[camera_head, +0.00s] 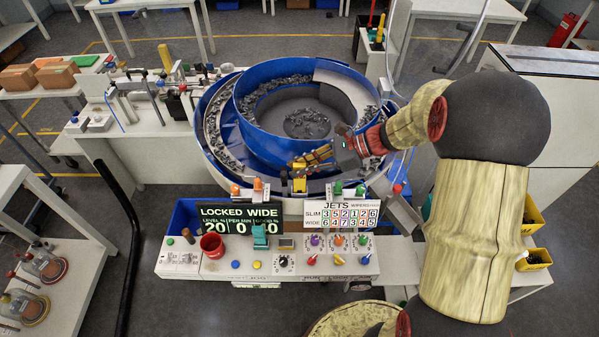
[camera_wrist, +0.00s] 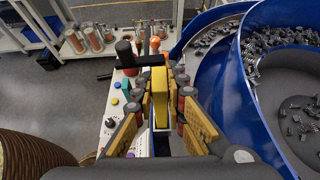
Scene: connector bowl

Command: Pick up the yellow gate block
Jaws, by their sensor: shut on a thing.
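The yellow gate block (camera_head: 299,185) is at the near rim of the blue bowl feeder, above the control panel. In the wrist view the block (camera_wrist: 160,96) stands upright between my two fingers. My gripper (camera_head: 300,166) reaches in from the right and is shut on the block. In the wrist view my gripper (camera_wrist: 161,108) has a yellow-and-black finger on each side of it. I cannot tell whether the block still touches its seat on the rim; its lower part is hidden.
The blue bowl (camera_head: 262,142) holds many grey parts. Orange knobs (camera_head: 258,185) and green knobs (camera_head: 338,188) flank the block.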

